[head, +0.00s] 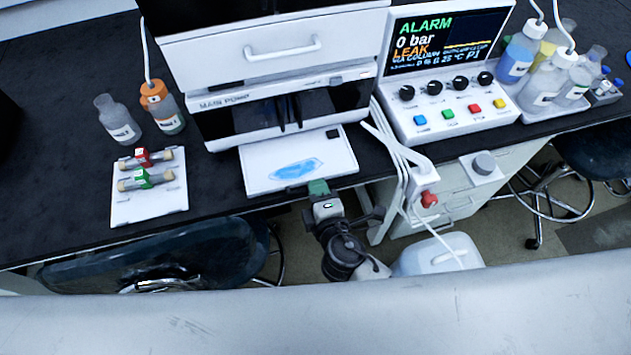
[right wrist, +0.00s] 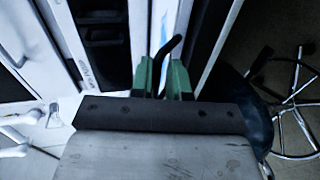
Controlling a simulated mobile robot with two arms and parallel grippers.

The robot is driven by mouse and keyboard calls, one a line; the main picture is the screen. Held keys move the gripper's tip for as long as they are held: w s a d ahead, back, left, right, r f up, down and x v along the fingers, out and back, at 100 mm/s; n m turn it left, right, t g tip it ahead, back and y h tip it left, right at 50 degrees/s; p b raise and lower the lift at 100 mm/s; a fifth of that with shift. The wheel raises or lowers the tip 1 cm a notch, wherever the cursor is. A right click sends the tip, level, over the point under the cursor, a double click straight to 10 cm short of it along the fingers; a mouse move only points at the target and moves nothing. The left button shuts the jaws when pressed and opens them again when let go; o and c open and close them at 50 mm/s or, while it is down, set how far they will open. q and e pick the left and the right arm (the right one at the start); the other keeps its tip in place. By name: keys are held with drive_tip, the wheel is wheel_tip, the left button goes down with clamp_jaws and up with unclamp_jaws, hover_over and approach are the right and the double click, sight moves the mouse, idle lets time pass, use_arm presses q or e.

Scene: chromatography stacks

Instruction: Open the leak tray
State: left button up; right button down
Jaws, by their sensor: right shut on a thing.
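The leak tray (head: 338,158) is a flat white tray sticking out toward me from under the instrument stack. A blue puddle (head: 297,169) and a small black square (head: 333,134) show on it. My right gripper (head: 318,188) is at the tray's front edge, its green fingertips shut there. In the right wrist view, the fingers (right wrist: 164,80) are closed around a dark bent handle (right wrist: 170,48) that rises between them. The handle is mostly hidden in the head view. My left gripper is not in view.
A white vial rack (head: 150,205) and bottles (head: 163,108) stand left of the tray. Right are a control box (head: 450,125) showing a leak alarm, hanging white tubes and a red-knobbed valve (head: 428,199). A white jug (head: 440,255) and stools are below the bench's front edge.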

drive_tip(key=shift+r, duration=0.35)
drive_tip(key=c, duration=1.4)
unclamp_jaws()
drive_tip(key=shift+o, duration=0.9)
use_arm(q)
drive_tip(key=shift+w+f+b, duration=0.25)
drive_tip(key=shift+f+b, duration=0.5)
drive_tip(key=shift+b, duration=0.1)
use_arm(e)
drive_tip(key=v, duration=1.1)
drive_tip(key=shift+f, duration=0.1)
